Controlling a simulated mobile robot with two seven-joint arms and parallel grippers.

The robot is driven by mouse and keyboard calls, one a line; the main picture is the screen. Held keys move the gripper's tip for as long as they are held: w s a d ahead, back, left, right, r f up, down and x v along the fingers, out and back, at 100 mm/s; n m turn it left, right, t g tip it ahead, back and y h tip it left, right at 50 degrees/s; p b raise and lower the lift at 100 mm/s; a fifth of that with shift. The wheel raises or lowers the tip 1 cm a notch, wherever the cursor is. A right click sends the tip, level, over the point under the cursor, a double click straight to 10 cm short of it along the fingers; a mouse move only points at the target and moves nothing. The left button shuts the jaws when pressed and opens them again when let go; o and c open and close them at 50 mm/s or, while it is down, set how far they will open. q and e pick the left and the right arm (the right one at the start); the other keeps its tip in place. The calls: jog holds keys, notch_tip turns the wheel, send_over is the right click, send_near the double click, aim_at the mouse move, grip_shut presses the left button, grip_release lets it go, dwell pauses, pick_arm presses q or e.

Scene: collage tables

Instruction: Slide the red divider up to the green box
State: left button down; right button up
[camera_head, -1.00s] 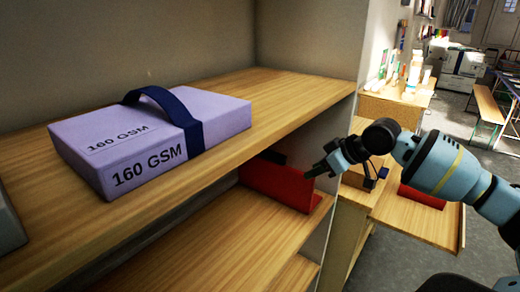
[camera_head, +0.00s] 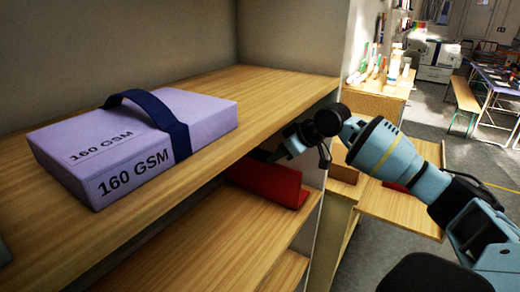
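A red divider (camera_head: 268,182) stands on the lower shelf, under the upper board and near the shelf's right side wall. My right gripper (camera_head: 273,154) reaches in from the right at the divider's top edge, just below the upper board's front edge. Its fingertips are dark and small against the shadow, so I cannot tell whether they are open or touching the divider. I cannot make out a green box. My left gripper is not in view.
A lilac box marked 160 GSM with a dark blue strap (camera_head: 135,143) lies on the upper shelf (camera_head: 270,95). The lower shelf (camera_head: 205,235) is bare left of the divider. A wooden table (camera_head: 405,212) with a red object (camera_head: 397,187) stands at right.

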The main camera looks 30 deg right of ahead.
aim_at(260, 150)
jog(key=w, duration=0.2)
jog(key=w+a, duration=0.2)
jog(key=w, duration=0.1)
jog(key=shift+w+a, duration=0.2)
jog(key=shift+w, duration=0.1)
jog(key=shift+w+a+f, duration=0.1)
jog(key=shift+w+f, duration=0.15)
jog(key=shift+f, duration=0.2)
grip_shut()
